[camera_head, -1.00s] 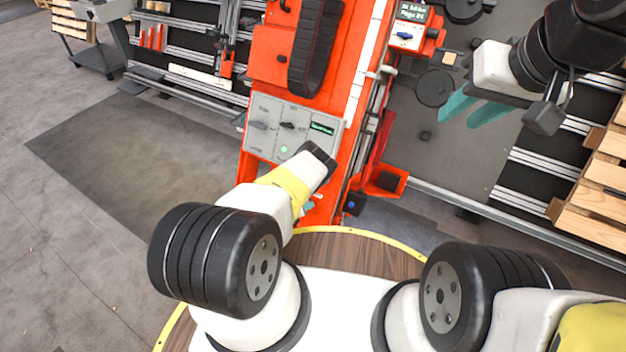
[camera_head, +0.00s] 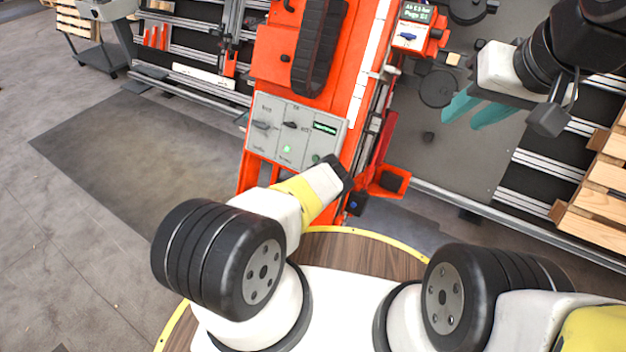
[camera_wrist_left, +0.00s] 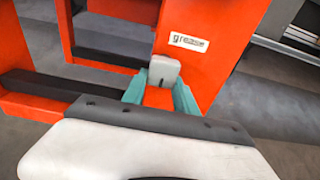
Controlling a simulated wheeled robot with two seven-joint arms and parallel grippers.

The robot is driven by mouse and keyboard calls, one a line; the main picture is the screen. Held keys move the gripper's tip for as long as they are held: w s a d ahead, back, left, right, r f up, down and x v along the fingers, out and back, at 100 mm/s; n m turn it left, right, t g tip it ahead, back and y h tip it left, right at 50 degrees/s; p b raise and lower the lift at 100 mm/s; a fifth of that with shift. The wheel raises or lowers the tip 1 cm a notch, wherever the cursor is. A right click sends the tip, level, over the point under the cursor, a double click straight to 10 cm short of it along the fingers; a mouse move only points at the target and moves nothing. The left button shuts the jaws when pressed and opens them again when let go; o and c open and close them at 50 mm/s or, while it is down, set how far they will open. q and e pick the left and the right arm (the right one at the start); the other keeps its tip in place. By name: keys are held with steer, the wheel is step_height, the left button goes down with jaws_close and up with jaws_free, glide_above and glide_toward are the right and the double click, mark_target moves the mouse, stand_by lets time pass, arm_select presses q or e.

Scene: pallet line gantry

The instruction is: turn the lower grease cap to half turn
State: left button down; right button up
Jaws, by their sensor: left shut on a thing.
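The grease cap (camera_wrist_left: 165,70) is a small light grey block on the orange frame, just below a white label reading "grease" (camera_wrist_left: 189,41) in the left wrist view. My left gripper (camera_wrist_left: 161,90) has its teal fingers on both sides of the cap and is shut on it. The fingers' lower parts are hidden by the gripper body. In the head view my left forearm hides the cap and the left fingers. My right gripper (camera_head: 476,111) hangs at the upper right, its two teal fingers apart with nothing seen between them.
The orange machine (camera_head: 275,55) stands ahead with a grey control panel (camera_head: 292,132) carrying knobs and a green light. A small orange box with a display (camera_head: 418,12) is to its right. Wooden pallets (camera_head: 590,185) lie at far right. Floor at left is open.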

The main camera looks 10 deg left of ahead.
stand_by(0.4)
arm_select(q)
steer(key=c, duration=1)
jaws_free()
steer(key=shift+o, duration=0.2)
steer(key=v, duration=0.7)
steer(key=shift+s+r, duration=0.25)
steer(key=shift+a, duration=0.1)
